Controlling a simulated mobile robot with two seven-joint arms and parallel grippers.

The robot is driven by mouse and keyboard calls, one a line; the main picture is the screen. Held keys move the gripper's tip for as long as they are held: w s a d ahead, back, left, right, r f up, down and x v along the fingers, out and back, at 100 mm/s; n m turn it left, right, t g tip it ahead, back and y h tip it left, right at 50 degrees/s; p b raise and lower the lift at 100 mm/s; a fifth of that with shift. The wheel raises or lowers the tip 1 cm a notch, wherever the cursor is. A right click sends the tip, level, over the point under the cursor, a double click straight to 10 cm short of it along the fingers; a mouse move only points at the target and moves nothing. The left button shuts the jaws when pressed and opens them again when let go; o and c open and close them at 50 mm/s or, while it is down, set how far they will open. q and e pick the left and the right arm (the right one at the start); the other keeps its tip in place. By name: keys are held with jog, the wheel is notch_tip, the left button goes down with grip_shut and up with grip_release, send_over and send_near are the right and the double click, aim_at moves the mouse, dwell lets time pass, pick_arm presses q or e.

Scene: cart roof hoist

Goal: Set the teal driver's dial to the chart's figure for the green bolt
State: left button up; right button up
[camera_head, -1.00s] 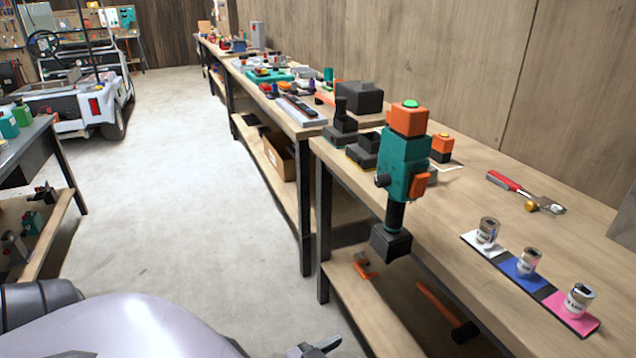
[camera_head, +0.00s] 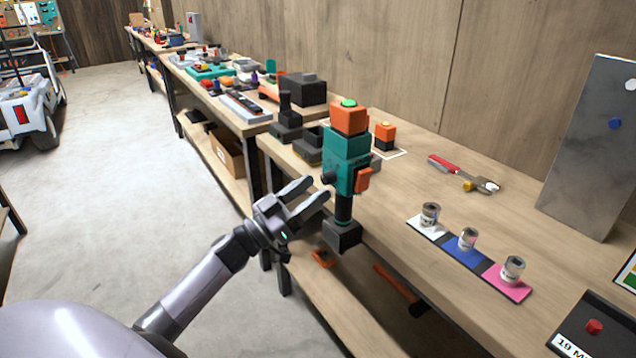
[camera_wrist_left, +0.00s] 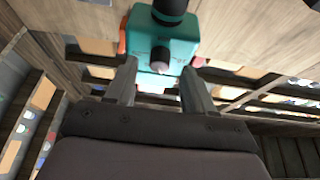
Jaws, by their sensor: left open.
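The teal driver (camera_head: 345,160) stands upright at the front edge of the bench, with an orange top, a green cap and a black foot. A dark knob (camera_head: 328,178) sticks out of its left side, and an orange part is on its right side. My left gripper (camera_head: 308,192) is open and empty, just left of the driver, fingers pointing towards it. In the left wrist view the teal body (camera_wrist_left: 165,38) and its knob (camera_wrist_left: 160,60) lie just beyond and between the open fingers (camera_wrist_left: 158,85). I see no readable chart and no green bolt. My right gripper is not in view.
Three sockets (camera_head: 468,239) stand on a white, blue and pink strip (camera_head: 428,228). A red-handled tool (camera_head: 450,168) lies behind them. A grey metal panel (camera_head: 590,150) stands at right, near a black box with a red button (camera_head: 594,327). The floor (camera_head: 130,180) at left is clear.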

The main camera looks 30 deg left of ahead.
aim_at(328, 178)
pick_arm(q)
jog(key=shift+x, duration=1.15)
grip_shut()
